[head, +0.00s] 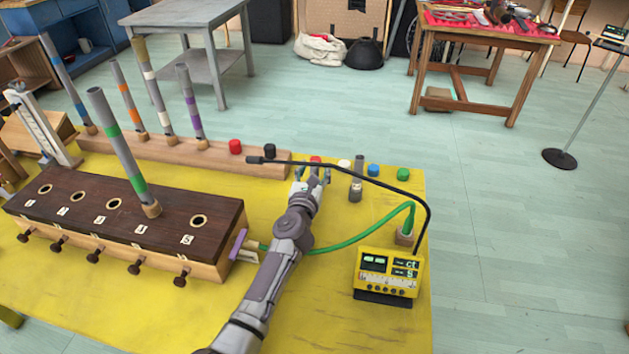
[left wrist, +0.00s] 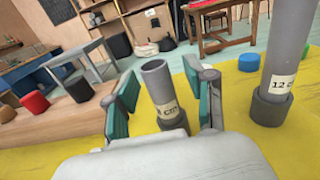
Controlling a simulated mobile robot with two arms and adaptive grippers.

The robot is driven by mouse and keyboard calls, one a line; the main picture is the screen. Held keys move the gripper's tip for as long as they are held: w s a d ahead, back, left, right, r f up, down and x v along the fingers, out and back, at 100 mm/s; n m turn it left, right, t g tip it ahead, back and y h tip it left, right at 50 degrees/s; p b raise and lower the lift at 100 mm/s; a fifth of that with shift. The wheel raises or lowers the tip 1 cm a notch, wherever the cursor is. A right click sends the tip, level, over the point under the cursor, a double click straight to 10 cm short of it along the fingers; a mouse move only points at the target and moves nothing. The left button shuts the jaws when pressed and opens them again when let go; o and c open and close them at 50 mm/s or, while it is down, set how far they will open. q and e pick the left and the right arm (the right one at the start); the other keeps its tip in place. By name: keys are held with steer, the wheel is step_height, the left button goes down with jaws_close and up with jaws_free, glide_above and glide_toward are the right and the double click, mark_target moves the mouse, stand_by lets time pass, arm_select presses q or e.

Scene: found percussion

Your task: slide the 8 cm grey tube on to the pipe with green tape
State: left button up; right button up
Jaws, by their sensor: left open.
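The pipe with green tape (head: 124,155) is a tall grey tube. It stands upright in the fourth hole of the dark-topped wooden block (head: 75,208), a wooden collar at its foot. The 8 cm grey tube (left wrist: 157,84) stands upright in a dark ring foot in the left wrist view, its label partly cut off. My left gripper (head: 313,172) is open; in the left wrist view its fingers (left wrist: 165,100) are on either side of this tube, with gaps visible. In the head view the gripper hides the tube. My right gripper is in neither view.
A 12 cm grey tube (left wrist: 286,60) stands close to the right. Coloured caps, including blue (head: 373,170) and green (head: 403,174), lie along the yellow table's back. A yellow meter (head: 388,270) with a black gooseneck (head: 400,188) stands at right. Other taped pipes (head: 189,105) stand behind the block.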

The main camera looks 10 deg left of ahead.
arm_select(q)
steer(key=shift+s+r, duration=0.1)
steer(key=shift+c, duration=0.3)
jaws_close()
steer(key=shift+r, duration=0.1)
